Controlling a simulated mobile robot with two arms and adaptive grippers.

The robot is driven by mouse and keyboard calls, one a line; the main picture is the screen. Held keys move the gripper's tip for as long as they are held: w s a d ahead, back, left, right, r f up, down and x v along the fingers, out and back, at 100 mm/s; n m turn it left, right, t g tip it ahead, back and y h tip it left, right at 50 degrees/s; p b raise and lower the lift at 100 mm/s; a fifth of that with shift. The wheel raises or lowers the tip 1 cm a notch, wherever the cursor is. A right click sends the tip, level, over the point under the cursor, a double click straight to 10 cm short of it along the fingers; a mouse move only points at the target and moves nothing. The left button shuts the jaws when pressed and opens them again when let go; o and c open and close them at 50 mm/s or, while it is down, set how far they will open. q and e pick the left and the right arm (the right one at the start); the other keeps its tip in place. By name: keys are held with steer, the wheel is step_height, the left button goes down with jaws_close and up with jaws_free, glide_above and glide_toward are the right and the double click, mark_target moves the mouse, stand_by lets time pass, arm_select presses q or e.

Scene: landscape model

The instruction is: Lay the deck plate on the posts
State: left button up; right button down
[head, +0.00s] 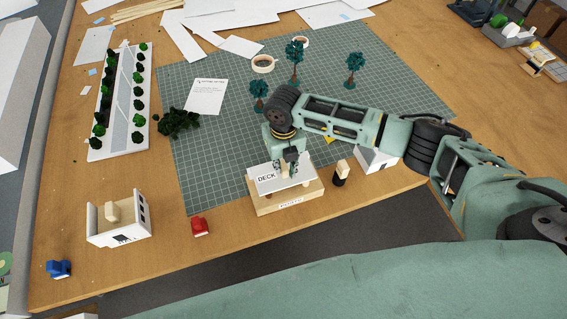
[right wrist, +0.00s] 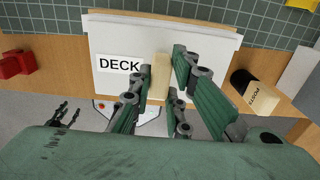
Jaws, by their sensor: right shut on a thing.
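The white deck plate (head: 266,186), labelled DECK, is over a wooden base (head: 290,205) with short posts, near the table's front edge. Its label also shows in the right wrist view (right wrist: 118,66). My right gripper (head: 285,170) points down at the plate and is shut on the plate's pale wooden grip block (right wrist: 160,76). Parts of posts show under the plate's front edge. I cannot tell whether the plate touches them. A small dark part that looks like my left gripper (right wrist: 65,114) shows in the right wrist view, too small to read. It is not in the head view.
A dark cylinder with a wooden top (head: 341,173) and a white building (head: 376,159) stand close right of the base. A red model car (head: 200,226) and an open white building (head: 120,235) are left. Model trees (head: 295,52) stand behind on the green mat (head: 220,150).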

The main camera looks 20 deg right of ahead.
mark_target(283, 165)
stand_by(0.4)
steer(key=c, duration=1.6)
jaws_free()
steer(key=shift+o, duration=0.2)
steer(key=shift+r, duration=0.1)
steer(key=shift+r+p, duration=3.2)
steer(key=shift+r, duration=0.2)
